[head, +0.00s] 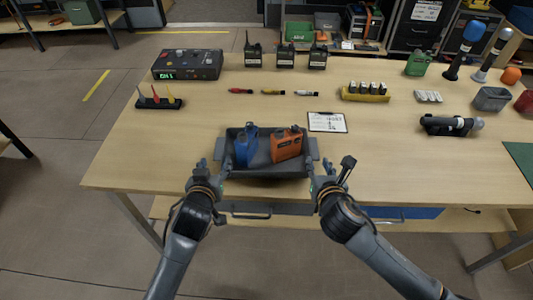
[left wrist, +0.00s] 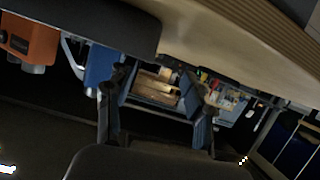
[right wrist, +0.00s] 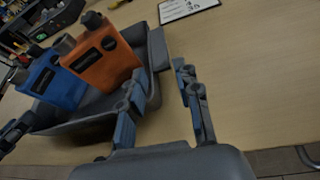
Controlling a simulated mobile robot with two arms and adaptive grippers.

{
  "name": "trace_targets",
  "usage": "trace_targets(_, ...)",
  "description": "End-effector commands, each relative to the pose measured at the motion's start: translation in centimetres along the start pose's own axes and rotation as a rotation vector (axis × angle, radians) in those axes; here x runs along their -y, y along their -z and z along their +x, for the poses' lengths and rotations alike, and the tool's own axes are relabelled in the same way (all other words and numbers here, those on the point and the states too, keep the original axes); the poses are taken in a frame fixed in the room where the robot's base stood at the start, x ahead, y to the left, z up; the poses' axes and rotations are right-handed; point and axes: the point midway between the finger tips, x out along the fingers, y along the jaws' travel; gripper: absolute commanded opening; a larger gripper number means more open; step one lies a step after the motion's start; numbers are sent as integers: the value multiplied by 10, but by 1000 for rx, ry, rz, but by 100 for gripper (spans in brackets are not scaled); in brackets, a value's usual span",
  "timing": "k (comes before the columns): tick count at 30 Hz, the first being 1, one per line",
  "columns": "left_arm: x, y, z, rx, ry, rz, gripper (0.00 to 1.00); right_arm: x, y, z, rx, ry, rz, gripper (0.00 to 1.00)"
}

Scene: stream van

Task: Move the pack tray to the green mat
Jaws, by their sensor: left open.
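The grey pack tray (head: 265,171) sits on the wooden table near its front edge. It holds a blue pack (head: 246,146) and an orange pack (head: 287,146); both packs also show in the right wrist view. My left gripper (head: 216,172) is open beside the tray's left end, its fingers apart in the left wrist view (left wrist: 157,105). My right gripper (head: 332,175) is at the tray's right end. In the right wrist view its fingers (right wrist: 160,90) are apart, with bare table between them. The green mat (head: 520,158) shows partly at the right edge of the head view.
A clipboard (head: 327,122) lies just behind the tray's right end. A black cylindrical device (head: 450,125) and a grey bin (head: 491,99) stand toward the right. Radios (head: 286,57), markers and a control box (head: 187,65) are farther back. Table right of the tray is mostly clear.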

Motion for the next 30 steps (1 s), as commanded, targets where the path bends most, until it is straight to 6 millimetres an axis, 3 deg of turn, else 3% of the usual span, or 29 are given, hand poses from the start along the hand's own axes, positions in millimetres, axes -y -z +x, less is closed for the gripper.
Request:
trace_targets(6,0,0,42,1,0,2,53,0,0,42,-1,1,2,33)
trace_targets(12,0,0,63,2,0,0,53,0,0,64,0,0,1,33)
trace_targets(25,0,0,70,1,-1,0,53,0,0,70,-1,-1,1,33)
trace_targets(30,0,0,70,1,-1,0,19,0,0,70,-1,-1,1,0)
